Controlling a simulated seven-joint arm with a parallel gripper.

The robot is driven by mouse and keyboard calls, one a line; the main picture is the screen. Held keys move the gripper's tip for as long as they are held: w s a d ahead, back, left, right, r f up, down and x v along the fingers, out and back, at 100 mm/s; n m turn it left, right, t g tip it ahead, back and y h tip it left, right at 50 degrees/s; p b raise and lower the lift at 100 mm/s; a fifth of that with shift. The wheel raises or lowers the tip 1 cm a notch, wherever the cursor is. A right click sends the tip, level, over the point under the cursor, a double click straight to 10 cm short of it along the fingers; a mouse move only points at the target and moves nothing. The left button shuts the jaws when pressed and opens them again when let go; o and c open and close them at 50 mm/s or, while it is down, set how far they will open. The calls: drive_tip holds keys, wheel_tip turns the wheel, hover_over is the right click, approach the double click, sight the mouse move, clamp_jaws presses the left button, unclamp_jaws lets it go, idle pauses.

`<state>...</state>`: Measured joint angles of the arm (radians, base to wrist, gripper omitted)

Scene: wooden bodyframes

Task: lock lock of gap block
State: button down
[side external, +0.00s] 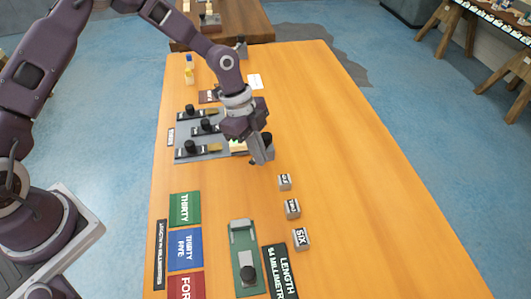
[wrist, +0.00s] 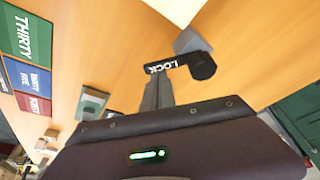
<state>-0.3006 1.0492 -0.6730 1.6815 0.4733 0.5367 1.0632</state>
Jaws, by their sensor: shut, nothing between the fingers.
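In the wrist view a black lever lettered LOCK (wrist: 165,66) has a round black knob (wrist: 203,66) at its right end, with a grey block (wrist: 191,40) just behind it. My gripper (wrist: 157,84) is shut and empty, its fingertips just below the lettered part of the lever. I cannot tell whether they touch it. In the side view my gripper (side external: 262,156) points down close to the table, and a black part (side external: 267,138) shows right behind its fingers. My gripper hides most of the block there.
A grey board (side external: 217,151) with several black knobs lies left of my gripper. Small lettered grey blocks (side external: 292,208) stand in a row nearer the camera. A green fixture (side external: 242,240) and coloured plates (side external: 185,209) lie at the front. The table's right side is clear.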

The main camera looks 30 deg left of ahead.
drive_tip(key=a+m, duration=0.1)
drive_tip(key=m, duration=0.1)
drive_tip(key=a+m+g, duration=0.1)
drive_tip(key=shift+s+m, duration=0.1)
drive_tip(key=shift+m, duration=0.3)
drive_tip(key=a+m+g, duration=0.1)
drive_tip(key=m, duration=0.1)
drive_tip(key=shift+a+m+y, duration=0.15)
drive_tip(key=shift+m+y, duration=0.15)
drive_tip(key=shift+w+a, duration=0.3)
drive_tip(key=shift+a, duration=0.2)
drive_tip(key=shift+w+a, duration=0.25)
drive_tip(key=shift+a, duration=0.25)
drive_tip(key=shift+w+a+m+g, duration=0.3)
drive_tip(key=shift+w+a+m, duration=0.05)
drive_tip(key=shift+m, duration=0.55)
drive_tip(key=shift+w+a, duration=0.25)
drive_tip(key=shift+w, duration=0.05)
drive_tip(key=s, duration=0.2)
drive_tip(key=s+d+r, duration=0.1)
drive_tip(key=shift+s+d, duration=0.1)
drive_tip(key=shift+s, duration=0.15)
wheel_tip(320, 180, up, 8)
drive_tip(key=w, duration=0.2)
drive_tip(key=shift+w+a+r, duration=0.25)
drive_tip(key=shift+w+a, duration=0.15)
drive_tip(key=shift+a, duration=0.05)
